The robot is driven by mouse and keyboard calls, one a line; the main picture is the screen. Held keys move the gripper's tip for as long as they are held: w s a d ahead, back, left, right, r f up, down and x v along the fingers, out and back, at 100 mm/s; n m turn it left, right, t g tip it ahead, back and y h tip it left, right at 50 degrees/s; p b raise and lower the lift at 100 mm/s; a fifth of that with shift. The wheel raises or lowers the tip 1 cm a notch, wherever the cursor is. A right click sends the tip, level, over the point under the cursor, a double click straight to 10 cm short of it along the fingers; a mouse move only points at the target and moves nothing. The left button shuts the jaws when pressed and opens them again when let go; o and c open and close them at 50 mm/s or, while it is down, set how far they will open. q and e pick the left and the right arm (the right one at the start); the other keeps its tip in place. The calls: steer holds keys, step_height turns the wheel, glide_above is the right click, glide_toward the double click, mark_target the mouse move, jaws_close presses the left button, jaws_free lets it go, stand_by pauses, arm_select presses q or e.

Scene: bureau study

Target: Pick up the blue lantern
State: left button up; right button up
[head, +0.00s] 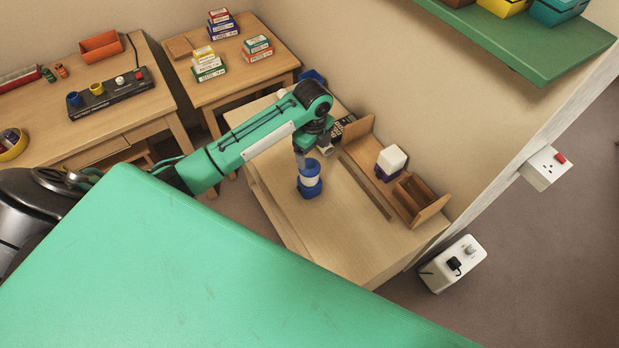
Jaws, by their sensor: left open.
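The blue lantern (310,187), blue with a white middle band, stands upright on the light wooden desk (345,235). My left gripper (302,158) points down right at the lantern's top, at the end of the green arm that comes in from the left. It is open. The fingers are small in this view, and I cannot tell whether they touch the lantern or are around its top. My right gripper is not in view.
A wooden desk organiser (420,200) and a white-and-purple block (391,160) stand right of the lantern, along the wall. A dark keypad device (340,129) lies behind. The desk's front part is clear. A green shelf (530,45) juts out upper right.

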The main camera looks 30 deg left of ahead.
mark_target(310, 165)
arm_select(q)
steer(key=shift+m, duration=0.5)
steer(key=f, duration=0.2)
steer(key=a+f, duration=0.1)
steer(key=f, duration=0.1)
steer(key=w+f+p, duration=0.1)
steer(key=f, duration=0.1)
steer(key=shift+w+a+f, duration=0.1)
steer(key=shift+a+f, duration=0.05)
steer(key=shift+f, duration=0.1)
steer(key=shift+a+f+p, duration=0.15)
steer(key=shift+f+p, duration=0.2)
steer(key=shift+f, duration=0.25)
steer(key=f, duration=0.3)
steer(key=shift+a+f+p, duration=0.15)
steer(key=shift+a+p, duration=0.05)
steer(key=shift+p, duration=0.2)
steer(key=shift+f, duration=0.45)
steer(key=shift+r, duration=0.1)
steer(key=c, duration=1.6)
